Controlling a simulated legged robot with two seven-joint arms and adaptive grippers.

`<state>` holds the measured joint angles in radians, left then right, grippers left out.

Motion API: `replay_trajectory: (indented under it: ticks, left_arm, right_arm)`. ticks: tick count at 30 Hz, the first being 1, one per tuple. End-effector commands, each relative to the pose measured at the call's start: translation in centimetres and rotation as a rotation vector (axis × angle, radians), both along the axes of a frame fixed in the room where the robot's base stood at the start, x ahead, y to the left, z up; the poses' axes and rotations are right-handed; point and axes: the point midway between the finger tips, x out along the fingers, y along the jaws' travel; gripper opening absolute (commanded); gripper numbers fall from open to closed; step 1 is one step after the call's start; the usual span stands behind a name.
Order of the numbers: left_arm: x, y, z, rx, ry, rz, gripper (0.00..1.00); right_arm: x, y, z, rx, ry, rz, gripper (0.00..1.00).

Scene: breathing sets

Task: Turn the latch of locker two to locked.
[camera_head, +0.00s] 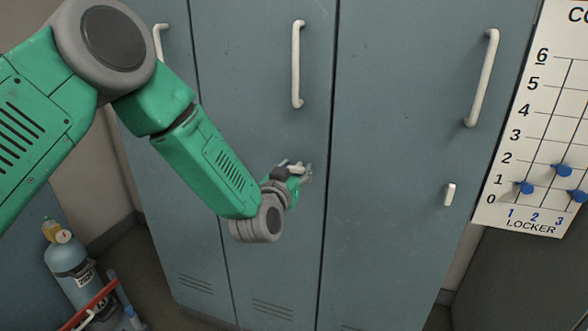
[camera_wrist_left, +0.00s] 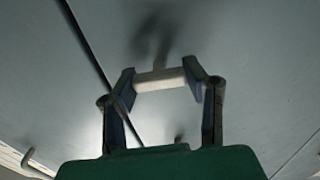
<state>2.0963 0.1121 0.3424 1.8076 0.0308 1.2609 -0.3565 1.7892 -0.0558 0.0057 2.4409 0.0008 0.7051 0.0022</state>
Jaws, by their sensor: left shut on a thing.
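Locker two is the middle of three blue-grey lockers, and its door (camera_head: 265,125) is closed. My left gripper (camera_head: 302,172) is at this door, below the long white handle (camera_head: 297,65). In the left wrist view, my left gripper (camera_wrist_left: 165,85) is shut on the short white latch (camera_wrist_left: 160,80), with one dark finger at each end of it. In the head view the gripper mostly hides this latch, so its angle to the door is hard to tell there. My right gripper is not in view.
The right locker has a white handle (camera_head: 483,78) and a small near-upright latch (camera_head: 450,194). A numbered board (camera_head: 535,115) with blue pegs hangs at the right. A blue cylinder with a gauge (camera_head: 70,268) stands at lower left beside a red bar (camera_head: 92,302).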

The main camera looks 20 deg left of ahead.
Motion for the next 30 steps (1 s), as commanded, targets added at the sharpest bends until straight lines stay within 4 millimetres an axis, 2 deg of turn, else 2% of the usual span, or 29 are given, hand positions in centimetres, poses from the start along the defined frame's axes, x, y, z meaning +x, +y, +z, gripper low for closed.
replay_trajectory:
  ticks: [1,14,20,30]
  left_arm:
    - [0.2,0.9,-0.1,0.004,0.000,0.023,0.11]
    - [0.3,0.9,-0.1,-0.058,0.000,0.020,0.11]
    - [0.3,0.8,-0.1,-0.182,0.005,0.022,0.11]
    - [0.3,0.9,-0.1,-0.497,0.017,0.020,0.11]
  right_arm:
    - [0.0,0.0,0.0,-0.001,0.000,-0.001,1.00]
    - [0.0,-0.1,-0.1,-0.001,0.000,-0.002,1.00]
    - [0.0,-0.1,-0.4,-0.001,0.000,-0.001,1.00]
    - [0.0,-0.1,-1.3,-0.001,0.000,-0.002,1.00]
